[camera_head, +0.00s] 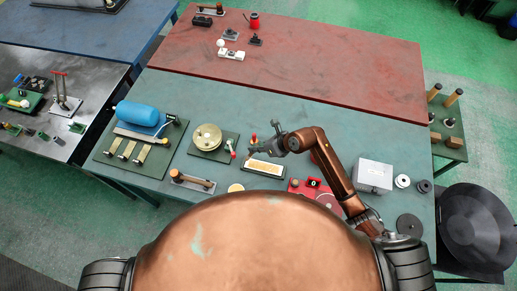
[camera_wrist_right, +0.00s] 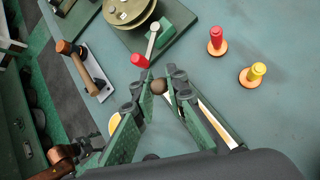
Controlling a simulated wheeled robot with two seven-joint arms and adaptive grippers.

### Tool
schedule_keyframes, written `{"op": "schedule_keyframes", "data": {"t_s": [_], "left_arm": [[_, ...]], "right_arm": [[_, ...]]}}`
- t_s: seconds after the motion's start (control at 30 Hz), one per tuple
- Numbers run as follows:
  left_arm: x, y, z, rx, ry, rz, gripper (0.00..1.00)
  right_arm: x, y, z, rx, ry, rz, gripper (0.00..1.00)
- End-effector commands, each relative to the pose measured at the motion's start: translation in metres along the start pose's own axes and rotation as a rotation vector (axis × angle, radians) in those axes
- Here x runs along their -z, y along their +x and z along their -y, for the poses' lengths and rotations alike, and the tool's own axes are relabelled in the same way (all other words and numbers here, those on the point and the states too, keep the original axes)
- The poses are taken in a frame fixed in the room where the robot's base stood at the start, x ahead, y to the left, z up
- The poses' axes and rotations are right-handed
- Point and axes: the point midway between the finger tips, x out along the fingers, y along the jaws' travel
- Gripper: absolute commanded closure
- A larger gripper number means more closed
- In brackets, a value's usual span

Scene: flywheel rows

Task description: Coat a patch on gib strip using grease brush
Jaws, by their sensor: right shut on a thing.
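The gib strip (camera_head: 264,169) looks like a tan bar with a pale edge on a dark base, lying on the teal bench. In the right wrist view its pale edge (camera_wrist_right: 216,122) shows partly behind a finger. My right gripper (camera_head: 254,150) is just above the strip's far left end. In the right wrist view the right gripper (camera_wrist_right: 159,87) is shut on a small brown round-ended piece (camera_wrist_right: 158,86), which I take as the grease brush's handle end. Its bristles are hidden. A round yellow-tan disc (camera_head: 236,187), perhaps grease, sits left of the strip. My left gripper is not in view.
A green board with a brass disc (camera_head: 207,137) stands left of the strip. A wooden-handled tool (camera_head: 193,181) lies nearer left. Red (camera_wrist_right: 217,40) and yellow (camera_wrist_right: 252,75) pegs stand close by. A red fixture (camera_head: 313,186) and grey box (camera_head: 374,175) are to the right.

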Motion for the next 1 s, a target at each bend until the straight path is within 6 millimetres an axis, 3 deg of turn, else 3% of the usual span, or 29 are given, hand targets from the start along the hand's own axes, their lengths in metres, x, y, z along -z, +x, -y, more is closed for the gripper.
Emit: {"op": "schedule_keyframes", "data": {"t_s": [0.53,1.0], "left_arm": [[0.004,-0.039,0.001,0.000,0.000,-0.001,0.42],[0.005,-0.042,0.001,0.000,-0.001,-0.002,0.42]], "right_arm": [[-0.031,-0.036,-0.014,-0.005,-0.004,-0.006,1.00],[-0.034,-0.040,-0.016,-0.006,-0.003,-0.007,1.00]]}}
